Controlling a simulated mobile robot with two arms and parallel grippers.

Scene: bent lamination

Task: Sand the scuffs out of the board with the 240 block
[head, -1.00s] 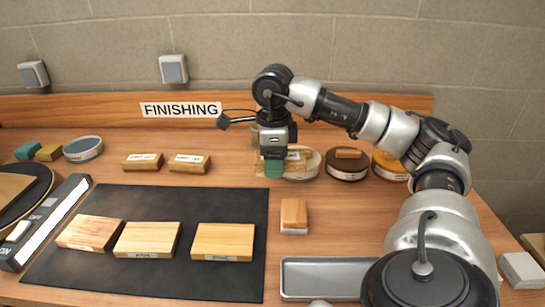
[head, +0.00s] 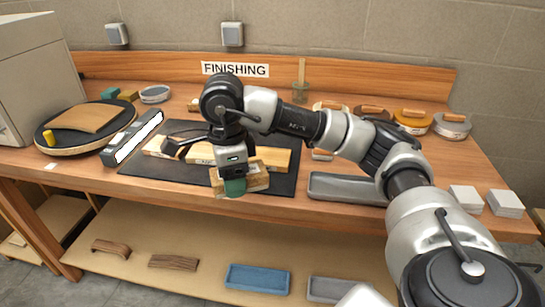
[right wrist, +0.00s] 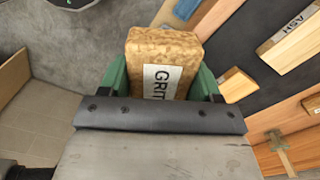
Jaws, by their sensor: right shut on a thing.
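My right gripper (head: 236,186), with green fingertips, is shut on a cork-coloured sanding block (head: 258,181) over the front edge of the dark mat (head: 283,187). In the right wrist view the block (right wrist: 163,58) sits between the green fingers, with a white label reading "GRIT"; its number is hidden. Pale wooden boards lie on the mat: a left one (head: 157,147), a middle one (head: 200,155) and a right one (head: 276,159), partly behind my arm. In the wrist view one board (right wrist: 295,38) is labelled "ASH". I cannot make out scuffs. My left gripper is out of view.
A grey tray (head: 345,190) lies right of the mat. Several round tins line the back right, including an orange one (head: 411,121). White pads (head: 504,203) lie at the right edge.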

